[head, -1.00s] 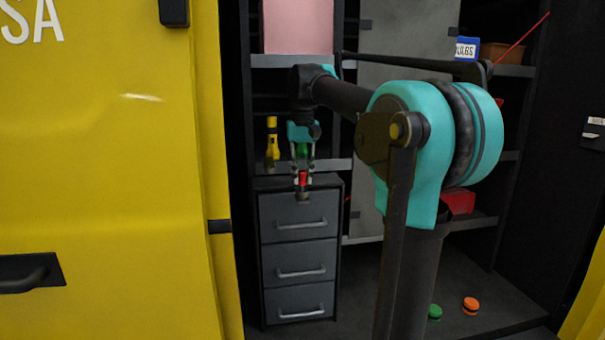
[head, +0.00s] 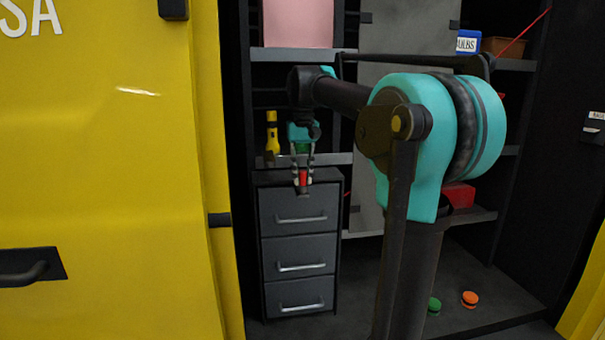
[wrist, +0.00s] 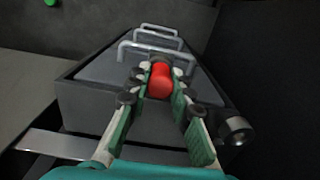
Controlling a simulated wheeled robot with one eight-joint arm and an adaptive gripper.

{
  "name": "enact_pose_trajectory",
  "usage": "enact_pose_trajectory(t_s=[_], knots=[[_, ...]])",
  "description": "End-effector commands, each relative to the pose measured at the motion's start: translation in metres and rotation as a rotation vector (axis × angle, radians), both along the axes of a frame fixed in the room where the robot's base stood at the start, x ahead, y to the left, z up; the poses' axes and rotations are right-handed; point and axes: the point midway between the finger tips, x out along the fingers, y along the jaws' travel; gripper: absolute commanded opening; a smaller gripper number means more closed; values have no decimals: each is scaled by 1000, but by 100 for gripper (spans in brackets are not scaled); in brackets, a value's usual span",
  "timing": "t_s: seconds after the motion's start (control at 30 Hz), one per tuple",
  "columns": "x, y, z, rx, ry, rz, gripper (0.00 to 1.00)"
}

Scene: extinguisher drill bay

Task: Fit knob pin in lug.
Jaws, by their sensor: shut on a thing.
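My gripper (head: 303,172) hangs down over the front top edge of the grey drawer cabinet (head: 299,242). It is shut on the red knob (head: 303,177), which sits between the two fingertips. The knob also shows in the wrist view (wrist: 160,82), held between the green-padded fingers. The knob's pin is hidden below it. A small dark grey piece (head: 303,190), which looks like the lug, is just under the knob at the cabinet's upper front. I cannot tell whether the pin is in it.
A yellow torch-like object (head: 271,133) stands behind and left of my gripper. A shelf (head: 335,158) runs behind the cabinet. A yellow vehicle panel (head: 110,170) fills the left.

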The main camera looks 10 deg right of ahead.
Motion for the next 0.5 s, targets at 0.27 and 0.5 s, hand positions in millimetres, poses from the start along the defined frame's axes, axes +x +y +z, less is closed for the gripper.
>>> enact_pose_trajectory(t_s=[0.27, 0.5], knots=[[0, 0, 0, 0, 0, 0, 30], [0, 0, 0, 0, 0, 0, 45]])
